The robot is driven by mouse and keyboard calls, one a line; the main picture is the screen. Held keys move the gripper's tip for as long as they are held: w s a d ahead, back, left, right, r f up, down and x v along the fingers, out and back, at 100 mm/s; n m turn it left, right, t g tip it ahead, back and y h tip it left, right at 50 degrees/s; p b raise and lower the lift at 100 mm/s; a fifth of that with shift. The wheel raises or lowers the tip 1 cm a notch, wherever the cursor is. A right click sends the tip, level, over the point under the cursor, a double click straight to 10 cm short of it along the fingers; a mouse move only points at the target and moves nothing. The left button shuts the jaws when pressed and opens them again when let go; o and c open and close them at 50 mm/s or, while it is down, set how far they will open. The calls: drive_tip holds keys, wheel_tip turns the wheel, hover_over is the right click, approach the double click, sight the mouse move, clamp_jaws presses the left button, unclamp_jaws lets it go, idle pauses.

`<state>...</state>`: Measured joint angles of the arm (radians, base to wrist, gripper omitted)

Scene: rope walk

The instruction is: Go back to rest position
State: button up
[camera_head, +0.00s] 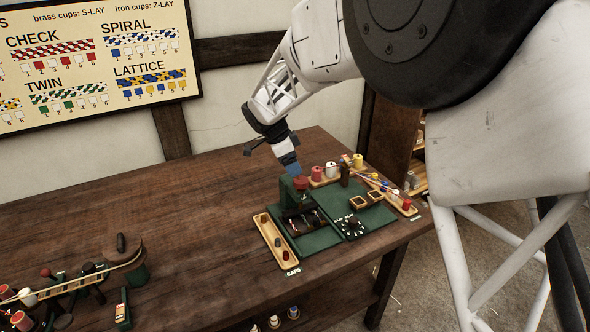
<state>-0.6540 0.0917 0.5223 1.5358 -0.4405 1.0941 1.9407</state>
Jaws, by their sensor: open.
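My gripper (289,165) hangs from my white arm over the right part of the wooden table (150,200). Its lower end looks blue and points down and slightly right. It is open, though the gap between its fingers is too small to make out. No object shows in it. It is just above and left of the red knob (300,183) on a green bench device (290,196); whether they touch cannot be told. My arm comes in from the upper right.
A tray (262,222) labelled CAPS stands left of the green base. Spools (331,168) and a tray with coloured pieces (408,209) stand at its back and right. Another device (128,258) is at the lower left. The table's middle is clear. A chart (100,90) hangs behind.

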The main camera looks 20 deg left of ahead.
drive_tip(key=shift+s+a+r, duration=0.1)
drive_tip(key=shift+a+r, duration=0.05)
drive_tip(key=shift+r, duration=0.25)
drive_tip(key=s+d+r+n+y, duration=0.15)
drive_tip(key=s+d+r, duration=0.25)
drive_tip(key=d, duration=0.5)
drive_tip(key=s+d+r+n, duration=0.2)
drive_tip(key=s+d+r, duration=0.25)
drive_tip(key=d, duration=0.55)
drive_tip(key=s+d+r+n+y, duration=0.1)
drive_tip(key=s+d+r+n, duration=0.2)
drive_tip(key=d, duration=0.6)
drive_tip(key=s+d+f+n, duration=0.1)
drive_tip(key=s+d, duration=0.4)
drive_tip(key=s, duration=0.4)
drive_tip(key=s+d+f+n+y, duration=0.1)
drive_tip(key=s+d+n, duration=0.1)
drive_tip(key=s+d, duration=0.4)
drive_tip(key=s+d+n, duration=0.2)
drive_tip(key=s+d, duration=0.3)
drive_tip(key=s, duration=0.6)
drive_tip(key=shift+s+d+f, duration=0.15)
drive_tip(key=shift+s+f, duration=0.25)
drive_tip(key=shift+w+n+y, duration=0.1)
drive_tip(key=shift+n+y, duration=0.15)
